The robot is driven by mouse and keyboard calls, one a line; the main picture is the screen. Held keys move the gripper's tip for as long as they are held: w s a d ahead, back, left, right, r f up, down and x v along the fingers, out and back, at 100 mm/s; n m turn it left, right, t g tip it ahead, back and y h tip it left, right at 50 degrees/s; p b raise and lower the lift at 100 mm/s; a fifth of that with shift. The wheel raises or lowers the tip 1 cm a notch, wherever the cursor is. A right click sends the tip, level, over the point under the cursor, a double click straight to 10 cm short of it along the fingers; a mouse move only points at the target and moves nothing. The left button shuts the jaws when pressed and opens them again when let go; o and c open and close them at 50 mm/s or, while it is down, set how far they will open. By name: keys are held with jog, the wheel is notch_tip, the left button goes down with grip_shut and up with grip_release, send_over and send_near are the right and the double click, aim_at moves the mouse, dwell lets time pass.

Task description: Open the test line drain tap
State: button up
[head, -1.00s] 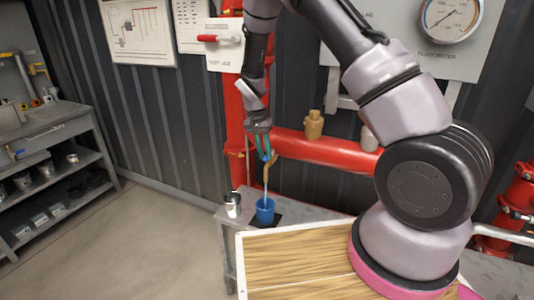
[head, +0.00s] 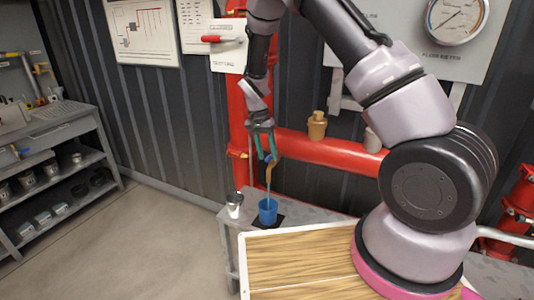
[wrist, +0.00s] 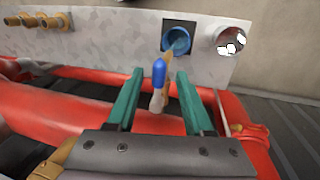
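The drain tap has a brass-coloured body (head: 273,171) on the red pipe. Its blue lever (wrist: 159,75) lies lengthwise between my fingers in the wrist view, pointing towards the blue cup. A thin pale stream (head: 268,189) runs down from the tap into the blue cup (head: 267,212); the cup also shows in the wrist view (wrist: 178,40). My gripper (head: 266,156) is at the tap from above. Its two teal fingers are apart, one on each side of the lever, with a gap on both sides in the wrist view (wrist: 158,88).
A metal cup (head: 235,205) stands left of the blue cup on the grey bench (head: 228,222). The red pipe (head: 325,150) runs behind, with a brass fitting (head: 317,126) on top. The floor at left is clear.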

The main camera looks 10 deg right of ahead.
notch_tip(320, 180, up, 11)
jog(key=w+a, duration=0.1)
jog(key=shift+a+f, duration=0.2)
jog(key=shift+a, duration=0.15)
jog(key=shift+w, duration=0.1)
dwell(1.0)
